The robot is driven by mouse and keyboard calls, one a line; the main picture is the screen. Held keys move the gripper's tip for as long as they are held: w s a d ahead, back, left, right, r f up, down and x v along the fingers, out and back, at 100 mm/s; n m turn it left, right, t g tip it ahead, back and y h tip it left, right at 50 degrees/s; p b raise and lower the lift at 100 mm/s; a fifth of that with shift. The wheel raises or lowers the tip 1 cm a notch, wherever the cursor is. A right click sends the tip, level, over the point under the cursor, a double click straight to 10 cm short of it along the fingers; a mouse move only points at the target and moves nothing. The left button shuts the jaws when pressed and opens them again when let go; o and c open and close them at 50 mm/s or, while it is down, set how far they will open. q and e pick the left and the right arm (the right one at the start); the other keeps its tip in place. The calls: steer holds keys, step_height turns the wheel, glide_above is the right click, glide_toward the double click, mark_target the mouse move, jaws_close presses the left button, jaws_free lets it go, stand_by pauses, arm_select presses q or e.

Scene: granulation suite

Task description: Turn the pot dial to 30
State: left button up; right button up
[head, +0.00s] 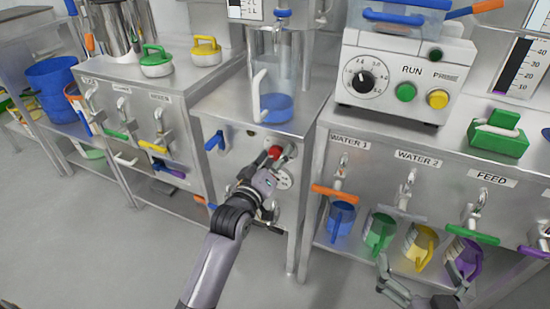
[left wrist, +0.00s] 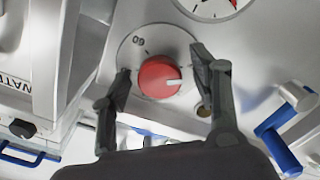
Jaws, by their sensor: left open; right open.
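The pot dial is a red round knob (left wrist: 158,77) on a pale round scale plate (left wrist: 128,50). Its white pointer mark faces right in the left wrist view. A number that looks like 60 shows at the plate's upper left; other numbers are hidden or unreadable. In the head view the red knob (head: 275,152) is on the middle cabinet's front, partly behind my left gripper (head: 274,162). My left gripper (left wrist: 160,88) is open, its fingers on either side of the knob; contact cannot be told. My right gripper (head: 424,284) is open and empty at the bottom right, away from the dial.
A round gauge (head: 284,180) is beside the knob. A blue handle (head: 214,141) sticks out at the cabinet's upper left. A clear vessel with a blue base (head: 276,107) stands on top. Taps and coloured jugs (head: 378,232) are to the right. The floor (head: 120,250) at left is clear.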

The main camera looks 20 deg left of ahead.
arm_select(q)
steer(key=c, duration=1.1)
steer(key=shift+c, duration=0.2)
